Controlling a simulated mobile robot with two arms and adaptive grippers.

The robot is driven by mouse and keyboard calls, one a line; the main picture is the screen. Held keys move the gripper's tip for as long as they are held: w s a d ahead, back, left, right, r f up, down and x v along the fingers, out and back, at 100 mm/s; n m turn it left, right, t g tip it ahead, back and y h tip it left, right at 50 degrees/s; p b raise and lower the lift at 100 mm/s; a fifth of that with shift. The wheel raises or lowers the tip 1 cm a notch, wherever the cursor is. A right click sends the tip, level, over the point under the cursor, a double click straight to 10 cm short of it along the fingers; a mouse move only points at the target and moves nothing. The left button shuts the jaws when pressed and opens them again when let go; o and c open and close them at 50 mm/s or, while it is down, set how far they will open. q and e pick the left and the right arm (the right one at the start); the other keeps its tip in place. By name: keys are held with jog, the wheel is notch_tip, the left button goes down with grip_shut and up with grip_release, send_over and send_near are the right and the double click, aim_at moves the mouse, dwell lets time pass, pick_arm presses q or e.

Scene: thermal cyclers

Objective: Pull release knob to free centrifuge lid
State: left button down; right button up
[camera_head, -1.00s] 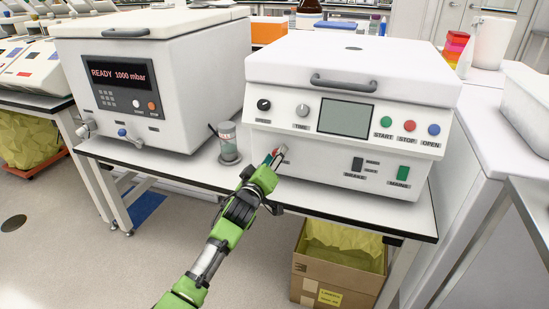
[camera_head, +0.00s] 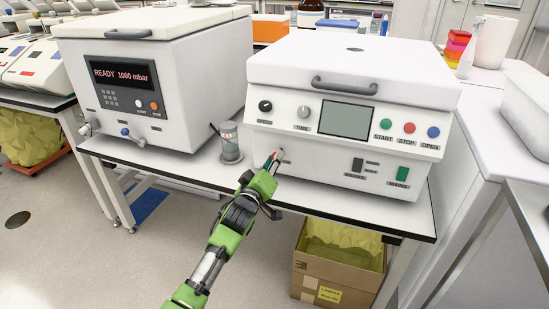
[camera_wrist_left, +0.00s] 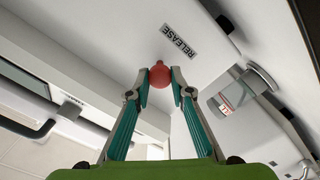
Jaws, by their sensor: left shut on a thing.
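The centrifuge (camera_head: 330,155) is a white box with a screen and several buttons on its sloped front. Its lid (camera_head: 370,62), with a grey handle (camera_head: 344,86), looks closed. The release knob (camera_wrist_left: 159,74) is red and rounded, and sits beside a RELEASE label (camera_wrist_left: 178,41) in the left wrist view. My left gripper (camera_head: 274,160) is at the lower left of the centrifuge front. In the left wrist view its two teal fingertips (camera_wrist_left: 159,80) are closed around the knob from both sides. The gripper mostly hides the knob in the head view. My right gripper is not in view.
A glass jar with a grey base (camera_head: 230,143) stands close left of my gripper. A white vacuum unit (camera_head: 150,75) reading READY 1000 mbar stands further left. A cardboard box (camera_head: 335,275) with a yellow liner is under the bench. The bench's front edge (camera_head: 350,214) is below my gripper.

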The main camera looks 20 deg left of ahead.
pick_arm(q)
jog(key=c, duration=1.8)
grip_release()
jog(key=s, duration=1.2)
jog(key=shift+a, duration=0.25)
